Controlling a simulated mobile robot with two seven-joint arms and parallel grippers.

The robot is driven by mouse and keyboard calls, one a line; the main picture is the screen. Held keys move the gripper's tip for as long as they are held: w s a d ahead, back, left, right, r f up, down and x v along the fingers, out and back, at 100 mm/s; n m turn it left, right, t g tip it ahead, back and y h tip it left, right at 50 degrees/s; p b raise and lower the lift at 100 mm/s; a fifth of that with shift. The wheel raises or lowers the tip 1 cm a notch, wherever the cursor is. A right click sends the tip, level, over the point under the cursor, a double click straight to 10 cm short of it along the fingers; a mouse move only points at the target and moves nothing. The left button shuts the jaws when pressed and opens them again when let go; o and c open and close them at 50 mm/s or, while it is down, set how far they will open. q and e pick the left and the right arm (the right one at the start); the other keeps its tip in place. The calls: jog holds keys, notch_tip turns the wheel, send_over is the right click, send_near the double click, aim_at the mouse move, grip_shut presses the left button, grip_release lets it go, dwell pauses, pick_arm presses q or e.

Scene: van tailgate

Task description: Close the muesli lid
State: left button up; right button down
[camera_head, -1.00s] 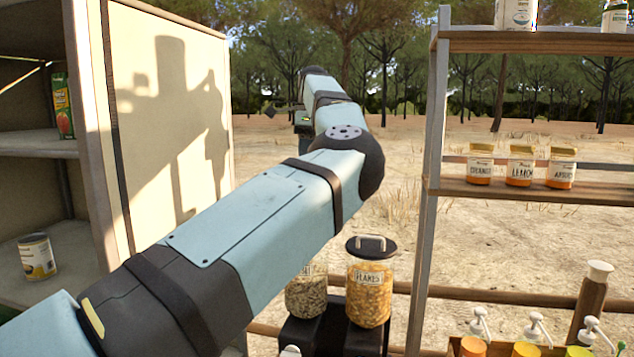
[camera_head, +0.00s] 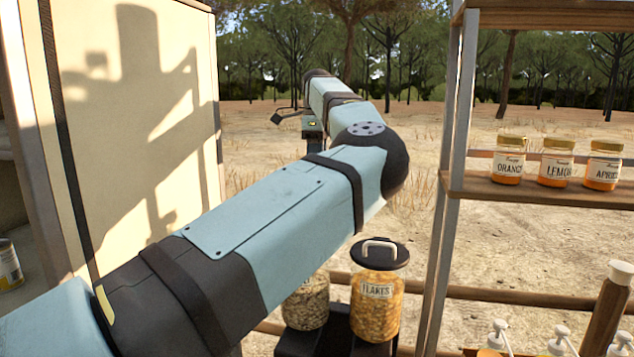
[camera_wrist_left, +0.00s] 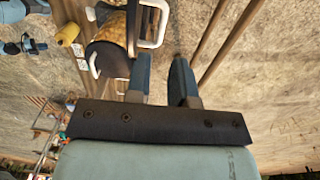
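A jar of pale grain-like contents (camera_head: 307,303) stands low in the middle of the head view. My left arm hides its top and label, so I cannot confirm that it is the muesli. A jar labelled FLAKES (camera_head: 376,302), with a black lid (camera_head: 380,254) and white handle, stands beside it. In the left wrist view a dark lid seen nearly edge-on (camera_wrist_left: 134,28) has a white handle (camera_wrist_left: 152,24); whose jar it belongs to is unclear. My left gripper (camera_wrist_left: 161,66) is open and empty, its fingertips just below this handle in the picture. My right gripper is out of view.
A shelf rack with orange, lemon and apricot jars (camera_head: 557,163) stands at the right. Pump bottles (camera_head: 560,340) and a brown bottle (camera_head: 608,308) are below it. A pale cabinet panel (camera_head: 130,130) is at the left. A wooden rail (camera_head: 480,293) runs behind the jars.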

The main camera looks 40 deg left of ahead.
pick_arm(q)
notch_tip(320, 180, down, 8)
jog(key=shift+r+p, duration=0.25)
jog(key=shift+p, duration=0.25)
grip_shut()
